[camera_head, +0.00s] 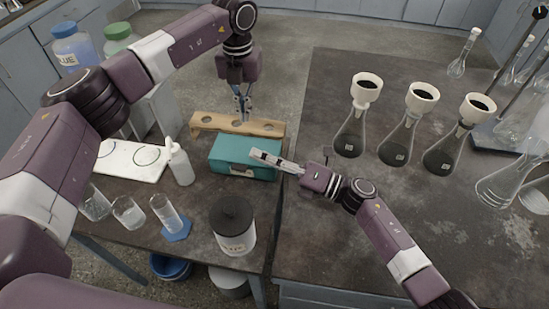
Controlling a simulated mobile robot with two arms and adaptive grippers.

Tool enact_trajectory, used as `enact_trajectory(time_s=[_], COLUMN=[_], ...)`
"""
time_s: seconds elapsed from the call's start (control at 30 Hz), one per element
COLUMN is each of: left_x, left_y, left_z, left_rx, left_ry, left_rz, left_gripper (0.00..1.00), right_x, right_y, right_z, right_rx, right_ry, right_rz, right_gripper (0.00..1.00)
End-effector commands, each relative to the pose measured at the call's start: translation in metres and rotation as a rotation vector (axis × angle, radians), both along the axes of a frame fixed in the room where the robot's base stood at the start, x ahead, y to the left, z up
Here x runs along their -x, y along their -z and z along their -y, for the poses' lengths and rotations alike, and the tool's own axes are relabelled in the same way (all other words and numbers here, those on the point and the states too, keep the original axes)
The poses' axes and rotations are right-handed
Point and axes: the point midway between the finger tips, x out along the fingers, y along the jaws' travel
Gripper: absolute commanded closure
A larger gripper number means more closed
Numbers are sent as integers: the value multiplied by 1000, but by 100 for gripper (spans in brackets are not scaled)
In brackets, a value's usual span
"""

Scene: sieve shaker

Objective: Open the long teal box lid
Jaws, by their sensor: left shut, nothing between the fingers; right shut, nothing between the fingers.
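The long teal box (226,158) sits near the right edge of the left table, with its lid down. A small light latch or label shows low on its front. My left gripper (243,118) is shut and empty. It points down behind the box, by the wooden rack. My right gripper (256,154) is shut and empty. It reaches in from the right, and its fingers overlap the right part of the box in the view. I cannot tell whether they touch it. The right end of the box is partly hidden by this gripper.
A wooden rack (215,124) with holes stands just behind the box. A white squeeze bottle (181,166) is to its left, a dark-lidded jar (234,235) in front. Several flasks with funnels (351,136) stand on the right table. Several glass beakers (128,212) stand front left.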

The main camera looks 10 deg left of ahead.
Motion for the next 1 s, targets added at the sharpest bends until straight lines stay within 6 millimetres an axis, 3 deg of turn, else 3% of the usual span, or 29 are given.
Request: enact_trajectory(time_s=[0.2, 0.5, 1.0], left_x=[0, 0, 0], left_y=[0, 0, 0], left_z=[0, 0, 0], left_rx=[0, 0, 0], left_ry=[0, 0, 0], left_rz=[0, 0, 0], left_gripper=[100, 100, 100], right_x=[-13, -43, -45], right_y=[-7, -22, -24], right_z=[-42, -37, -37], right_rx=[-1, 0, -1], right_ry=[0, 1, 2], right_rz=[0, -2, -2], right_gripper=[100, 100, 100])
